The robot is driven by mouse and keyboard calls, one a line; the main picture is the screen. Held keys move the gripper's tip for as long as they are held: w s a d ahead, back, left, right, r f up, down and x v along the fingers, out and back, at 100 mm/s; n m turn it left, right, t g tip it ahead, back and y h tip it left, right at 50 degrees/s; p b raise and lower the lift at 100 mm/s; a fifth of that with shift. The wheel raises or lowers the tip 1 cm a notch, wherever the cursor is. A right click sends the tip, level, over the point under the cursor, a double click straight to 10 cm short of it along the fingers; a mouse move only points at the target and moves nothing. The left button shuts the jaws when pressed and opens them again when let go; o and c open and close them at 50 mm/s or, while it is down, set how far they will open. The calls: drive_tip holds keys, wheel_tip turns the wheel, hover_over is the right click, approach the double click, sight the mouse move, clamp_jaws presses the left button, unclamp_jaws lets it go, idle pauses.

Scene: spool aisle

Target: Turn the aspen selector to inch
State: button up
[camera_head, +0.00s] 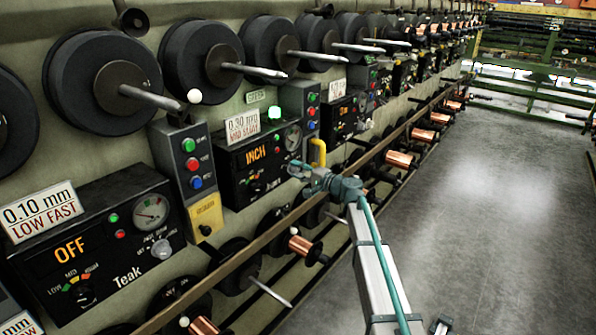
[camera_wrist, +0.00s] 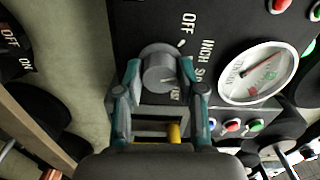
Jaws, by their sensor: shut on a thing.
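The selector knob (camera_wrist: 156,58) is a round grey dial on a dark panel in the wrist view. Labels OFF and INCH and partly hidden ones curve around its right side. My gripper (camera_wrist: 160,74) has a finger on each side of the knob and is shut on it. In the head view my gripper (camera_head: 298,169) is at the right side of a black control panel (camera_head: 232,187), and it hides the knob there. This panel's orange display (camera_head: 256,153) reads INCH, and a green lamp (camera_head: 293,114) glows above it. I cannot read a name on this panel.
A Teak panel (camera_head: 128,262) showing OFF stands at the left, with a button box (camera_head: 190,160) between the panels. A long rail (camera_head: 262,238) runs along the machine front below the panels. The grey floor (camera_head: 480,220) at the right is clear.

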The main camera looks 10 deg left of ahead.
drive_tip(key=o, duration=1.1)
drive_tip(key=shift+o, duration=0.2)
drive_tip(key=v, duration=1.2)
